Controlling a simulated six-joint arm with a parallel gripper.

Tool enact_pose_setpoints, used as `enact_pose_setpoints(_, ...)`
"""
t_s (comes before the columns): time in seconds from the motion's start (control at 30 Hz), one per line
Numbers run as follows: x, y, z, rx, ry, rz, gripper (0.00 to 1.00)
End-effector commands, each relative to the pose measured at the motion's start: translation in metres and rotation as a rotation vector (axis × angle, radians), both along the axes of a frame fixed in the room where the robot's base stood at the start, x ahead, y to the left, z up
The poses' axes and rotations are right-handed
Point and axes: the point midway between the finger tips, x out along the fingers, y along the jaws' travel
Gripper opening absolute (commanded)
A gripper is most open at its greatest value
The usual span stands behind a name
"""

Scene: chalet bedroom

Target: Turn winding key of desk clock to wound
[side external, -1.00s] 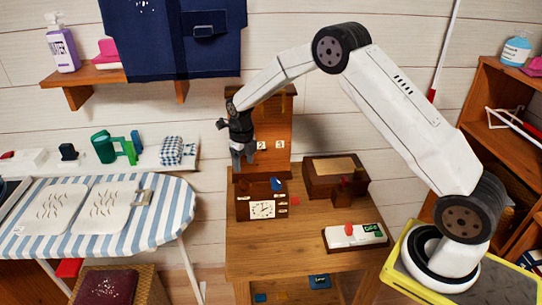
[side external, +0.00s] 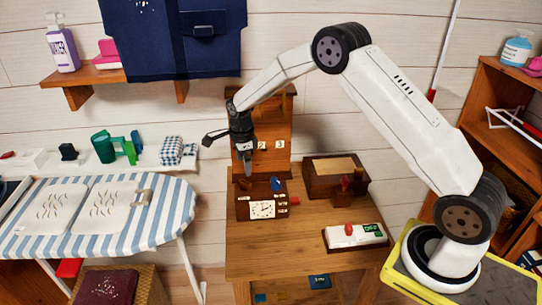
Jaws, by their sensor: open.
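The desk clock (side external: 241,209) is a small brown wooden box with a white dial, standing on the wooden table. A blue key-like piece (side external: 276,184) sticks up at its top, and a red piece (side external: 295,200) shows at its right side. I cannot tell for certain which is the winding key. My gripper (side external: 247,170) points down above and behind the clock's top, left of the blue piece. It is open and empty, and appears apart from the clock.
A tall wooden cabinet (side external: 272,105) with number tiles stands behind my gripper. A brown box (side external: 322,185) stands right of the clock. A white switch unit (side external: 350,236) with a red knob and green label lies at the front right. The front left tabletop (side external: 258,258) is clear.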

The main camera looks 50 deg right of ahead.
Motion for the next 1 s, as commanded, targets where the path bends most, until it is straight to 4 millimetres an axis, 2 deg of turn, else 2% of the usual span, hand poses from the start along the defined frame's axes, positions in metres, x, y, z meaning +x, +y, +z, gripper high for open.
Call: enact_pose_setpoints(1.0, -0.0001, 0.0000, -0.0001, -0.001, 0.000, 1.434, 1.00)
